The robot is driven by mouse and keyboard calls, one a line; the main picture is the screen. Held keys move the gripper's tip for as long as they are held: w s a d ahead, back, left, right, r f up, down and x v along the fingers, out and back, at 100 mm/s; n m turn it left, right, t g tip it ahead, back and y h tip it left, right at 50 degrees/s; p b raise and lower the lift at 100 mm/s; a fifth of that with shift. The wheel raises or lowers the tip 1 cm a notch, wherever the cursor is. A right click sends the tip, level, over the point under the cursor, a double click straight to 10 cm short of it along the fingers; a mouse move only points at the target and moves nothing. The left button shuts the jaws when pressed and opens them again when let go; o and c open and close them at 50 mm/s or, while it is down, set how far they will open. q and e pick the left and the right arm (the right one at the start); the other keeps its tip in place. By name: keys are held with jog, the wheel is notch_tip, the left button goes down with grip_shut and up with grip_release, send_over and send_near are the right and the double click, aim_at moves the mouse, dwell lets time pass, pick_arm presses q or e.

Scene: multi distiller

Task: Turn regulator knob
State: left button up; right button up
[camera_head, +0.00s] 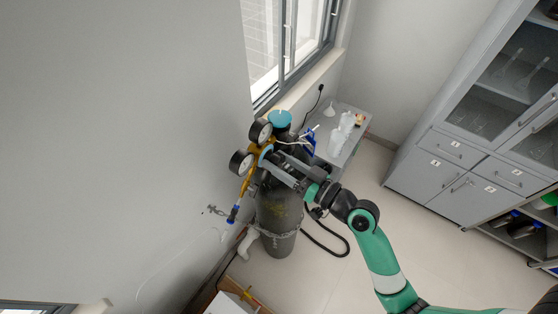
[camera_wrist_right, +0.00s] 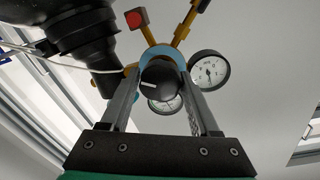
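The regulator (camera_head: 262,158) sits on top of a dark gas cylinder (camera_head: 279,212) beside the wall in the head view. Its black knob (camera_wrist_right: 160,83), with a white mark line on its face, shows in the right wrist view. My right gripper (camera_head: 269,155) reaches the regulator from the right. In the right wrist view the fingers (camera_wrist_right: 161,72) lie on both sides of the knob with no clear gap, so it looks shut on the knob. Round gauges (camera_wrist_right: 208,71) sit beside and behind the knob. My left gripper is not in view.
A window (camera_head: 290,45) is behind the cylinder. A small grey table (camera_head: 350,145) with bottles stands to its right. A grey cabinet (camera_head: 470,160) is at the right. A chain (camera_head: 275,233) goes round the cylinder, and a black hose (camera_head: 330,250) hangs near it.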

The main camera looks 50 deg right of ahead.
jog(key=o, duration=0.3)
jog(key=s, duration=0.4)
jog(key=s+b, duration=0.1)
jog(key=s, duration=0.2)
jog(key=s+b, duration=0.1)
jog(key=s, duration=0.3)
jog(key=shift+s+d, duration=0.3)
jog(key=shift+d, duration=0.1)
